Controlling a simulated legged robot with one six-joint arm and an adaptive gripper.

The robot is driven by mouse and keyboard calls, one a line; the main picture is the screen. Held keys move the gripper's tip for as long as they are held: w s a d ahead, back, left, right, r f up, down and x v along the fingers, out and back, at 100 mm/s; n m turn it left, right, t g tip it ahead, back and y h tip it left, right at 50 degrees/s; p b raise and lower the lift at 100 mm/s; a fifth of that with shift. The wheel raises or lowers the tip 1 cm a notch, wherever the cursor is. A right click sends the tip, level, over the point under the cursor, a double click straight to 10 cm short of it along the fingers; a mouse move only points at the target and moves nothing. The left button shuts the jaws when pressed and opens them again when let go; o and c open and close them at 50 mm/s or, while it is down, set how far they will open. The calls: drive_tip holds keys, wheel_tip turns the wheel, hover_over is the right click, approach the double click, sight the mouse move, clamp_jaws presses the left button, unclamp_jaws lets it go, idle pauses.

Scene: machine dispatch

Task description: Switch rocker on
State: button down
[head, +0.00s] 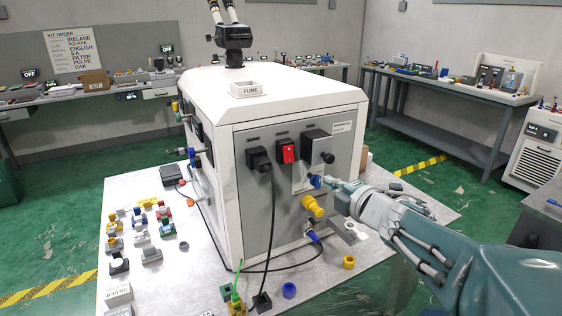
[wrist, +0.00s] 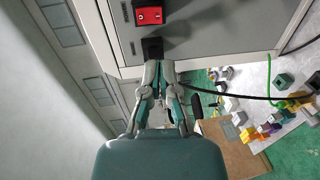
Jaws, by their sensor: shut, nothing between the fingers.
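The red rocker (head: 288,153) sits in a dark housing on the grey side panel of the white machine. It also shows at the top of the wrist view (wrist: 148,15). I cannot tell which way it is tipped. My gripper (head: 332,181) is shut and empty. In the head view its tips are to the lower right of the rocker, beside a blue connector (head: 315,181). In the wrist view the closed fingers (wrist: 158,64) appear just below a black plug (wrist: 152,48), apart from the rocker.
The black plug (head: 259,158) left of the rocker trails a cable downward. A black box with a knob (head: 316,147) is to its right. A yellow connector (head: 313,206) protrudes lower down. Small coloured parts crowd the table's left side.

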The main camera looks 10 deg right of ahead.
sight(289, 161)
drive_tip(key=x, duration=1.4)
drive_tip(key=shift+a, duration=0.45)
drive_tip(key=shift+w, duration=0.2)
